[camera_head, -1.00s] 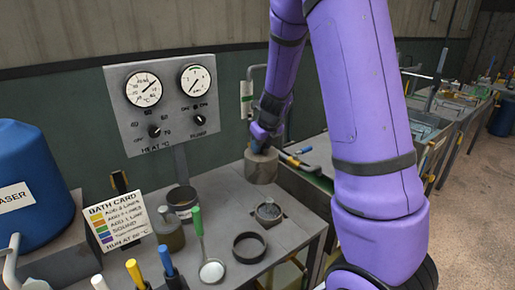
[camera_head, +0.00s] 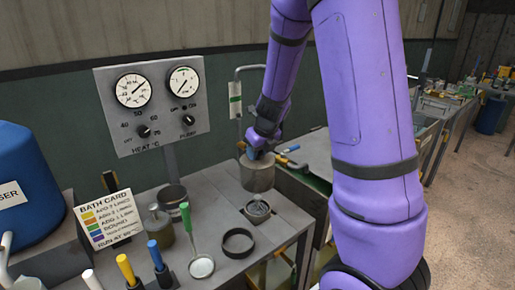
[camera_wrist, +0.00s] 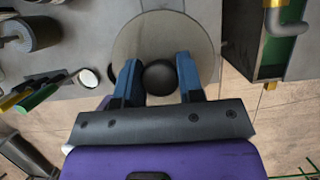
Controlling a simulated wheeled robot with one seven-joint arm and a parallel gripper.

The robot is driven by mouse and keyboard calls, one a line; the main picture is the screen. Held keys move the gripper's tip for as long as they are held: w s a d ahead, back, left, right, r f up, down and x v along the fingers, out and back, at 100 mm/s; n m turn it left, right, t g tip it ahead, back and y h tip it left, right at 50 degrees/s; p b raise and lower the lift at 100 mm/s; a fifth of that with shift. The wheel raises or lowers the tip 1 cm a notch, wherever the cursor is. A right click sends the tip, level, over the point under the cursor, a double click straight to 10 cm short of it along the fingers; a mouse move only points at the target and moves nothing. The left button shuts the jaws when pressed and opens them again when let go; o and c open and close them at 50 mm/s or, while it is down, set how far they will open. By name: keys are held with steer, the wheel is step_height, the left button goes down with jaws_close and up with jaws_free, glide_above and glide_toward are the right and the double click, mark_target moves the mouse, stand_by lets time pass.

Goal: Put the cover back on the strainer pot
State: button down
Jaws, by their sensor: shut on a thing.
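The cover (camera_head: 257,175) is a grey, deep round cap with a dark knob. My gripper (camera_head: 258,153) is shut on the knob and holds the cover roughly upright. In the wrist view the cover (camera_wrist: 140,35) is a broad disc, with the dark knob (camera_wrist: 159,77) between the blue fingers of my gripper (camera_wrist: 160,80).
A dark ring (camera_head: 238,243) lies on the bench in front of the opening. A green-handled ladle (camera_head: 201,266), a small lidded pot (camera_head: 160,229) and a dark-rimmed can (camera_head: 173,196) stand to the left. A bent pipe (camera_head: 238,88) rises behind the cover.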

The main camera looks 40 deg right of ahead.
mark_target(266, 165)
steer(key=shift+f, duration=6.7)
steer(key=c, duration=0.7)
jaws_free()
steer(key=shift+o, duration=0.2)
steer(key=shift+r, duration=0.1)
steer(key=shift+v, duration=5.3)
